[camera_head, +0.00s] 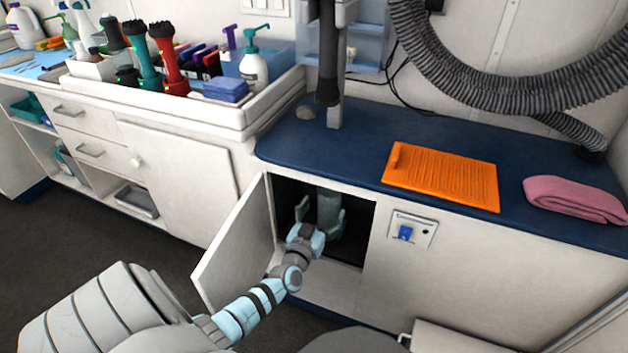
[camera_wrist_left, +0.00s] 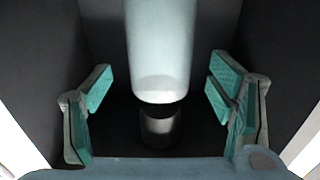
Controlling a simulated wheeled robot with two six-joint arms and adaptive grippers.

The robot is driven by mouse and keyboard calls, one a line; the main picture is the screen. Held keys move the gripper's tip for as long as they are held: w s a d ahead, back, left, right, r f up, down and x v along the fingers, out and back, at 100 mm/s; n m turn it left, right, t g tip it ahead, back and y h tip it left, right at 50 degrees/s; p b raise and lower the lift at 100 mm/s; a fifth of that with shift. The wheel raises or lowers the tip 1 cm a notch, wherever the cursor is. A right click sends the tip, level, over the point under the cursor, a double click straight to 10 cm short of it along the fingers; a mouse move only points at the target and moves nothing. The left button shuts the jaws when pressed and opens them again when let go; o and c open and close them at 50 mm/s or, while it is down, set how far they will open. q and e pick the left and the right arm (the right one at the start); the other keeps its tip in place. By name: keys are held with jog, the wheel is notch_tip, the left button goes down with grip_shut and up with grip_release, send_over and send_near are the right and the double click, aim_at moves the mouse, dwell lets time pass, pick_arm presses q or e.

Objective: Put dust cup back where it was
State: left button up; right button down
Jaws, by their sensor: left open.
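The dust cup, which I take to be the pale grey cylinder (camera_head: 328,208), is upright inside the open cabinet (camera_head: 362,222) under the blue counter. In the left wrist view the cylinder (camera_wrist_left: 160,50) comes down from the top of the picture, and its rounded lower end shows. My left gripper (camera_head: 321,217) reaches into the cabinet, open, with one finger on each side of the cylinder. In the left wrist view gaps show between the teal finger pads (camera_wrist_left: 160,88) and the cylinder. The cylinder's upper end is hidden. My right gripper is not in view.
The cabinet door (camera_head: 238,245) stands open left of my arm. An orange mat (camera_head: 440,177) and pink towel (camera_head: 575,198) lie on the blue counter (camera_head: 360,145). A grey hose (camera_head: 500,95) hangs above. A darker round shape (camera_wrist_left: 160,127) shows below the cylinder; I cannot tell what it is.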

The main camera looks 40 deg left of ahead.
pick_arm(q)
jog(key=p+v, duration=0.2)
jog(key=v, duration=0.5)
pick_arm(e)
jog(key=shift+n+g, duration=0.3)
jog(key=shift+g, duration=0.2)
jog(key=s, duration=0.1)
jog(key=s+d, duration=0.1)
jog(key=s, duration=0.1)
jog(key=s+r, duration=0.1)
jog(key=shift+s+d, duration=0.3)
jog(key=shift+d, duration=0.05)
